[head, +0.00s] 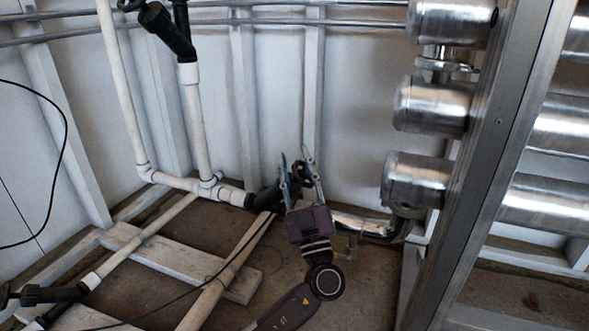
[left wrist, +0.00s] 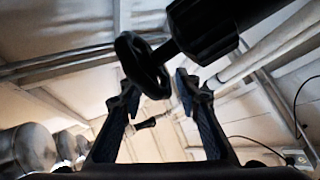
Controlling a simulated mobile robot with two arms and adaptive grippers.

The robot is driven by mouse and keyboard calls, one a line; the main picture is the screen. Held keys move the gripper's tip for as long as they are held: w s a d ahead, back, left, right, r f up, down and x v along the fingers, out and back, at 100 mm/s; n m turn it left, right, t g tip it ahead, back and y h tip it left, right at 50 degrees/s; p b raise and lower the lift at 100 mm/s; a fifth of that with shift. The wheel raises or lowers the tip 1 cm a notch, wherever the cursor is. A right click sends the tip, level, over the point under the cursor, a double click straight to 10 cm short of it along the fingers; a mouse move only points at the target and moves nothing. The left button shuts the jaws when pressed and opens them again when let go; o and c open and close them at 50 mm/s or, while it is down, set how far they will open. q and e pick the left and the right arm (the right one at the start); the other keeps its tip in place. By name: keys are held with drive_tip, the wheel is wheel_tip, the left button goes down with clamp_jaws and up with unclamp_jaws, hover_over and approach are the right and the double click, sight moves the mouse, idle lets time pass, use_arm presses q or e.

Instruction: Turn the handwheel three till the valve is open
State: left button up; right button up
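A black handwheel (head: 301,173) sits on a black valve body (head: 266,198) at the right end of the low white pipe; I take it for handwheel three, though no label shows. In the left wrist view the dark round wheel (left wrist: 141,62) and its stem show above my fingers. My left gripper (head: 296,154) is at this wheel, its fingers apart on either side of it. The left wrist view shows the same open fingers (left wrist: 158,82), with the wheel's lower rim near the tips. I cannot tell whether they touch it. My right gripper is not in view.
Another black valve (head: 168,30) stands at the upper left, and one (head: 50,295) lies low at the left. Steel cylinders (head: 432,105) and a metal post (head: 490,150) stand to the right. White pipes (head: 195,115) and a thin black cable (head: 190,290) run nearby.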

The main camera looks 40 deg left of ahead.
sight(294, 165)
use_arm(q)
wheel_tip(294, 165, up, 8)
drive_tip(key=shift+r, duration=0.2)
drive_tip(key=shift+o, duration=0.4)
drive_tip(key=shift+a, duration=0.1)
